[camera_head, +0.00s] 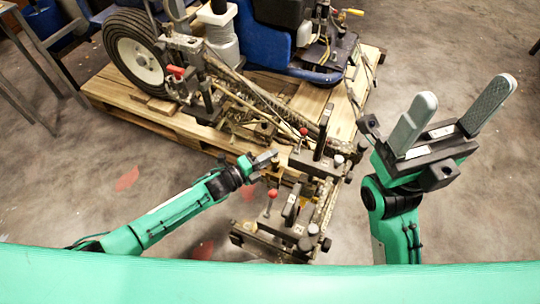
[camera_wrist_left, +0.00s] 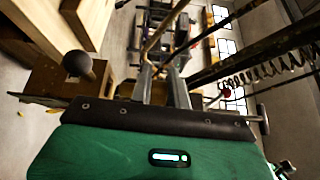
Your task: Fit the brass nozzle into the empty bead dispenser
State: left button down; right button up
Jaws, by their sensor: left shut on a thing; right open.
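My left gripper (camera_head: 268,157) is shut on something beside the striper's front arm. In the left wrist view its two fingers (camera_wrist_left: 160,75) stand close together, and what lies between them is too small to make out. I cannot clearly pick out the brass nozzle. Two dark dispenser-like units with red-knobbed levers sit on the striper's arm: one behind (camera_head: 320,160), just right of my left gripper, and one nearer me (camera_head: 288,222). I cannot tell which is the empty bead dispenser. My right gripper (camera_head: 464,95) is wide open and empty, raised at the right, apart from the units.
The blue striper (camera_head: 260,38) with a large white-rimmed wheel (camera_head: 135,60) rests on a wooden pallet (camera_head: 165,122). Rods and a coiled spring (camera_wrist_left: 265,72) run close to the left gripper. The concrete floor (camera_head: 90,180) is mostly clear at left.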

aim_at(270, 167)
pick_arm(q)
jog(key=shift+f+b, duration=1.4)
jog(key=shift+f, duration=0.4)
dwell(1.7)
dwell(0.4)
jog(key=shift+s+a+f, duration=0.1)
jog(key=shift+f, duration=0.1)
dwell(0.6)
jog(key=shift+r+p, duration=0.3)
jog(key=shift+p, duration=0.3)
jog(key=shift+r, duration=0.2)
dwell(1.3)
jog(key=shift+f, duration=0.3)
dwell(0.5)
dwell(0.4)
